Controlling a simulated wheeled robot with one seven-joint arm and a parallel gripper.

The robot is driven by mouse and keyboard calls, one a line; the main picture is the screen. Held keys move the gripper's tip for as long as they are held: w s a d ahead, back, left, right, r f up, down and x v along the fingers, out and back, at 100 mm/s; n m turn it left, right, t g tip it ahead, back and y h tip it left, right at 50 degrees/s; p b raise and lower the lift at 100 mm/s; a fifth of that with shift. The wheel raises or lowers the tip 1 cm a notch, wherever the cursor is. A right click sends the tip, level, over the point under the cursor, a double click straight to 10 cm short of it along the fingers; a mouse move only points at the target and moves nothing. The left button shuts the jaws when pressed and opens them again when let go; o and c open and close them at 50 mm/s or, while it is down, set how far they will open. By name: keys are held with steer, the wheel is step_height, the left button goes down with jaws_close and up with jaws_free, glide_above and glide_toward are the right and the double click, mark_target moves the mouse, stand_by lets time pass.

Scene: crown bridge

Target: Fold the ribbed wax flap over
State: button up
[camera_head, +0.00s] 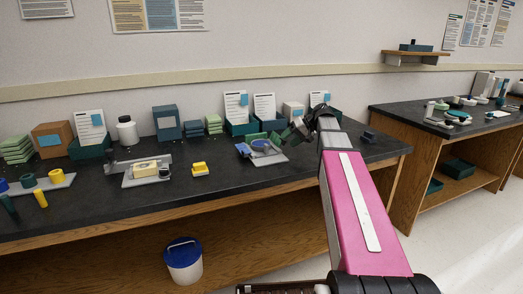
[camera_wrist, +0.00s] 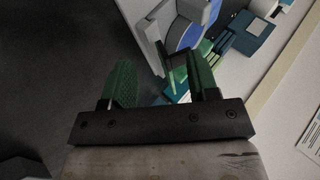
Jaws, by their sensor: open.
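My gripper (camera_head: 290,131) is over the bench near a grey plate with a blue rounded piece (camera_head: 262,145) on it. In the wrist view, my gripper (camera_wrist: 164,74) shows two green textured fingers set apart, with nothing held between them. The blue piece (camera_wrist: 189,38) shows there beyond the fingertips, partly framed by a grey part. I cannot make out a ribbed wax flap with certainty; ribs are too small to see. My arm and fingers hide part of the area right of the plate.
Left on the bench are a grey tray with a cream block (camera_head: 146,168), a yellow piece (camera_head: 200,169) and a white bottle (camera_head: 127,131). Card holders and boxes line the back wall. A small dark blue block (camera_head: 369,136) sits at right.

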steer(key=shift+w+f, duration=0.15)
steer(key=shift+f, duration=0.15)
steer(key=o, duration=0.3)
steer(key=shift+w, duration=0.1)
steer(key=shift+a+r+h, duration=0.2)
steer(key=shift+a+h, duration=0.15)
steer(key=shift+h, duration=0.25)
steer(key=shift+r+t+h, duration=0.1)
steer(key=shift+t+h, duration=0.2)
steer(key=shift+h, duration=0.1)
